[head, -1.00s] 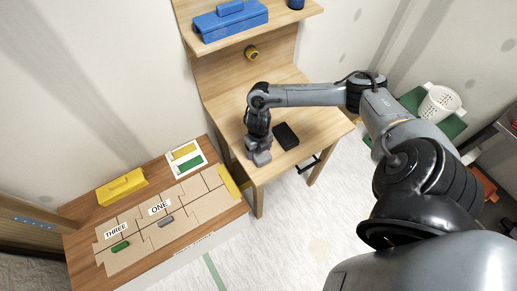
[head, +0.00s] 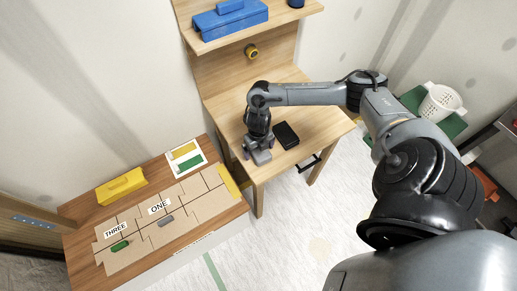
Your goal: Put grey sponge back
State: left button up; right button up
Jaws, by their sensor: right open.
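A small grey block (head: 166,221), which may be the grey sponge, lies on the cardboard pieces below the ONE label on the low wooden table at the left. My right gripper (head: 257,155) points down at the front left part of the wooden desk (head: 288,97), its fingers spread apart. It is well to the right of that grey block. I cannot tell whether anything lies under or between its fingers. My left gripper is not in view.
A black flat object (head: 286,135) lies on the desk just right of the gripper. The low table (head: 83,267) also holds a green block (head: 120,246), a yellow toolbox (head: 122,187) and a white tray (head: 201,159) with yellow and green pieces. A shelf with a blue toolbox (head: 230,20) is above.

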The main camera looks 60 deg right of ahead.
jog(key=r, duration=0.3)
jog(key=r+p, duration=0.1)
jog(key=r, duration=0.5)
jog(key=shift+w+a, duration=0.25)
jog(key=shift+w, duration=0.05)
jog(key=shift+r+p, duration=0.3)
jog(key=shift+r, duration=0.05)
jog(key=shift+a+r, duration=0.1)
jog(key=shift+a, duration=0.2)
jog(key=w+a+m+t+y, duration=0.1)
jog(key=a+m+t+y, duration=0.2)
jog(key=a, duration=1.1)
jog(key=w+a+m+t+y, duration=0.1)
jog(key=w+a+m+t, duration=0.2)
jog(key=a, duration=1.1)
jog(key=s+d+r+m+g+h+p, duration=0.1)
jog(key=s+d+m+h, duration=0.15)
jog(key=s+m, duration=0.65)
jog(key=s+d+r+m+g+h, duration=0.15)
jog(key=s+d+m, duration=0.35)
jog(key=m, duration=0.7)
notch_tip(320, 180, up, 19)
jog(key=p, duration=1.9)
jog(key=shift+s+a, duration=0.25)
jog(key=shift+a, duration=0.05)
jog(key=shift+f, duration=0.15)
